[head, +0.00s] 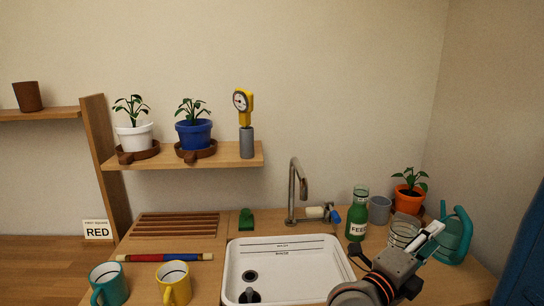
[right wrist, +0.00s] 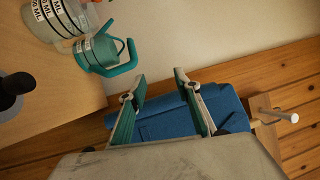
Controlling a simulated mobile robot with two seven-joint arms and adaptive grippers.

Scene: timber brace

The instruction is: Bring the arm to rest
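My right gripper (head: 432,236) is at the lower right of the head view, above the counter's right end and close to the teal watering can (head: 455,240). In the right wrist view my right gripper (right wrist: 160,77) shows two fingers spread apart with nothing held between them. A blue thing (right wrist: 165,115) lies beyond the fingers; I cannot tell if it touches them. The watering can shows in the right wrist view (right wrist: 98,52), left of the fingers and apart from them. My left gripper is in neither view.
Near my right arm stand a clear jar (head: 403,232), a green FEED bottle (head: 358,215), a grey cup (head: 379,210) and an orange potted plant (head: 408,200). The white sink (head: 330,270) is left of it. A yellow mug (head: 174,285) and teal mug (head: 108,285) stand front left.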

